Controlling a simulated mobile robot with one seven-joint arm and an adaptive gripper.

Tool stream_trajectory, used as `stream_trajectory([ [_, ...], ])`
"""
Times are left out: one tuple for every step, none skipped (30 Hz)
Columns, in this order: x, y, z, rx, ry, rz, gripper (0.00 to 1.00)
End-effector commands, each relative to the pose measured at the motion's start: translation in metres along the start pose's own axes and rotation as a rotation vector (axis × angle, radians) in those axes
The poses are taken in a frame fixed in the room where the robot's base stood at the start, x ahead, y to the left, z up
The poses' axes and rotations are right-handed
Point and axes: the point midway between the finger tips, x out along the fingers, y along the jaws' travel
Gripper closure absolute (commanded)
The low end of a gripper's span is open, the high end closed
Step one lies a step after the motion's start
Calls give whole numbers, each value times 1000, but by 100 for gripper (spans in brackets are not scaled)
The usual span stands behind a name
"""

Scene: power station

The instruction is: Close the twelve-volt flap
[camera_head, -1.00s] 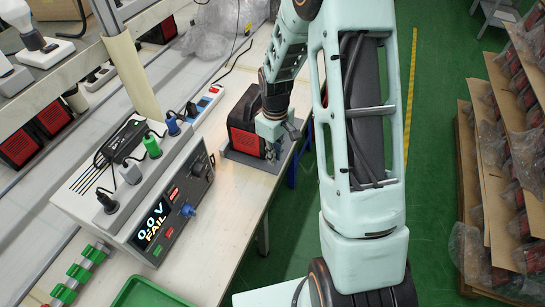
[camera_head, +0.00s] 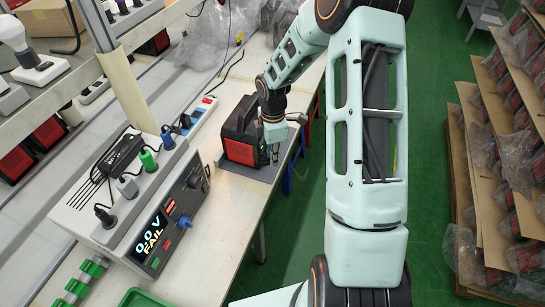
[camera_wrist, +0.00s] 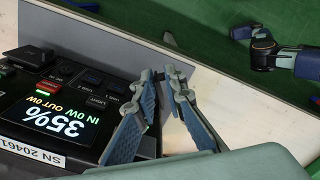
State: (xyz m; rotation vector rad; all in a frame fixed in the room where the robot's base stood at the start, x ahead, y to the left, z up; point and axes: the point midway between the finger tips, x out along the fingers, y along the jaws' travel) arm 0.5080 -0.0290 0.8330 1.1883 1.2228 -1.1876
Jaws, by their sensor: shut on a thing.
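The power station (camera_head: 240,150), a black box with red side panels, stands on a grey base plate on the bench. Its front panel (camera_wrist: 62,122) fills the left of the wrist view, with a lit screen reading 35% and buttons above it. My gripper (camera_head: 274,156) is low at the station's right side in the head view. In the wrist view its fingertips (camera_wrist: 163,76) are close together beside the panel's right edge, shut on a small dark part that looks like the twelve-volt flap. The fingers hide most of this part and its socket.
A grey tester (camera_head: 150,205) with coloured plugs and a FAIL display stands at the left front. A power strip (camera_head: 198,118) lies behind it. The bench edge is close to the station's right, with green floor beyond. Shelves of boxed units (camera_head: 505,150) stand at far right.

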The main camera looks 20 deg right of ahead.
Motion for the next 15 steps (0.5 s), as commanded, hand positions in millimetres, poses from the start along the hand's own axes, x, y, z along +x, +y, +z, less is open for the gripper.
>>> stream_trajectory([
  [-2,0,-1,-35,2,-3,100],
  [-2,1,0,-55,2,-3,100],
  [-1,2,0,-80,2,-3,100],
  [-1,2,0,-98,2,-4,100],
  [-1,3,0,-115,2,-3,100],
  [-1,4,0,-136,2,-3,100],
  [-1,4,0,-149,2,-3,100],
  [-1,5,0,-163,2,-3,100],
  [-1,6,0,-178,2,-3,100],
  [-1,6,0,-189,1,-3,100],
  [-1,6,0,-199,1,-3,100],
  [0,7,0,-210,1,-3,100],
  [0,7,0,-217,1,-3,100],
  [0,7,0,-222,1,-3,100],
  [0,7,0,-229,1,-4,100],
])
